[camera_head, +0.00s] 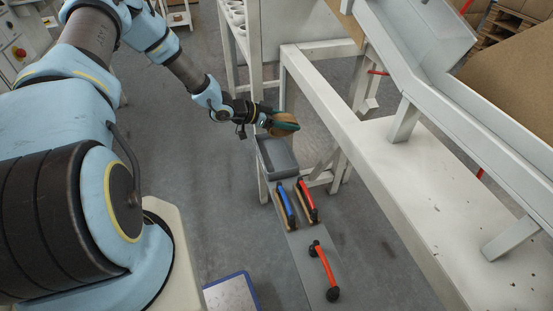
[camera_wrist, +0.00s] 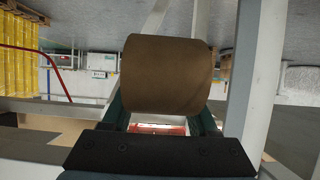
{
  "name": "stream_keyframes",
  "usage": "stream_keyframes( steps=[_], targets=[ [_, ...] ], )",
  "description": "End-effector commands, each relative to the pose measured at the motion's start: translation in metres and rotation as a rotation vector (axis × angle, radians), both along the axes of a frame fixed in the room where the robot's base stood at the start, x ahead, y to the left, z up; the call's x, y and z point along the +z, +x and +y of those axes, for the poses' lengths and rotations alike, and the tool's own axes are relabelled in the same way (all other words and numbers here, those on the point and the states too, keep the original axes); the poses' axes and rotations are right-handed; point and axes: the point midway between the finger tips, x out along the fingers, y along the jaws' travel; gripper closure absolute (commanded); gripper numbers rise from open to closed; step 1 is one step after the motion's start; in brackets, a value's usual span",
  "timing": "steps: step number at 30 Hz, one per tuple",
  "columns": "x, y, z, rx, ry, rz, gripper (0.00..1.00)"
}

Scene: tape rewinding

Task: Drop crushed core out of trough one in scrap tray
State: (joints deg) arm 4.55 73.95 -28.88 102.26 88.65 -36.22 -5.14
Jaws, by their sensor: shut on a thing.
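My gripper (camera_head: 268,120) is shut on a brown cardboard core (camera_head: 284,119). In the wrist view the core (camera_wrist: 167,74) fills the middle between the two dark green fingers (camera_wrist: 162,121). From these views I cannot clearly tell how far it is crushed. The grey scrap tray (camera_head: 277,158) sits on the narrow shelf just below the gripper in the head view, and the core is apart from it. The inside of the tray that shows looks empty. The long grey trough (camera_head: 440,95) slopes across the upper right on its white frame. I cannot tell which trough is number one.
On the narrow shelf (camera_head: 320,262) lie a blue-handled tool (camera_head: 285,204), a red-handled tool (camera_head: 307,201) and a red bar with black ends (camera_head: 324,271). The white bench frame (camera_head: 345,110) stands right of the tray. A white post (camera_wrist: 256,80) is close right of the core.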

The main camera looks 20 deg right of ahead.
Motion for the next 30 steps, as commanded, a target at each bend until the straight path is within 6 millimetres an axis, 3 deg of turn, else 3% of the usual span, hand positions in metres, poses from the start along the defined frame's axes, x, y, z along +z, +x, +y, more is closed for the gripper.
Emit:
stream_keyframes(
  steps=[9,21,22,30],
  targets=[
    [-0.039,0.0,0.0,0.001,-0.001,0.001,0.95],
    [-0.045,0.0,0.0,0.001,-0.001,0.0,0.95],
    [-0.045,0.0,0.0,0.001,-0.001,0.0,0.37],
    [-0.045,0.0,0.0,0.001,0.0,0.0,0.07]
  ],
)
